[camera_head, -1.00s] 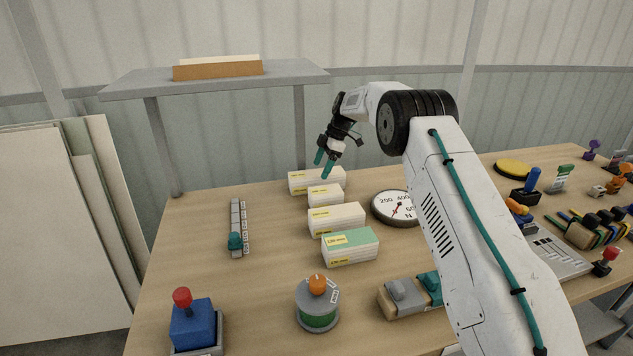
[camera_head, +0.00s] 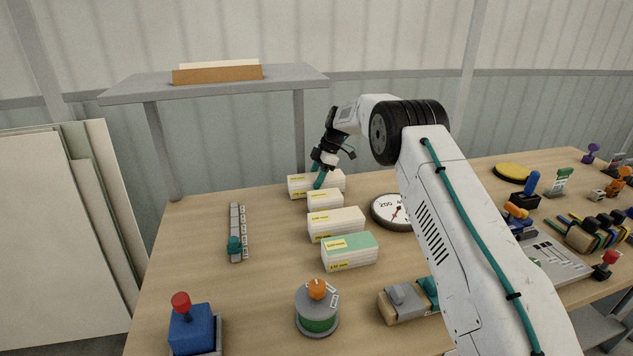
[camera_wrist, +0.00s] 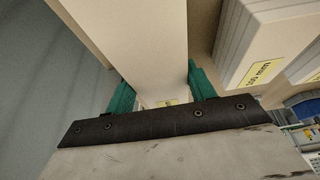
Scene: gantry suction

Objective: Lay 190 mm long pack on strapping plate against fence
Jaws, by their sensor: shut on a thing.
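A long white pack (camera_head: 300,187) with a yellow label lies at the back of the row of packs on the wooden table; its label is too small to read. My gripper (camera_head: 318,177) is at this pack, with its teal fingers down either side of it. In the wrist view the pack (camera_wrist: 140,35) fills the space between the two teal fingers, and my gripper (camera_wrist: 161,92) is shut on it. A raised grey plate (camera_head: 125,93) stands at the back left, with a tan, pale-topped bar (camera_head: 217,72) along it, possibly the fence.
Other packs stand in front: a short white one (camera_head: 325,200), a longer white one (camera_head: 336,224) and a green-topped one (camera_head: 350,249). A round dial (camera_head: 390,211) is right of them. A grey strip (camera_head: 237,225) lies left, with bare table between.

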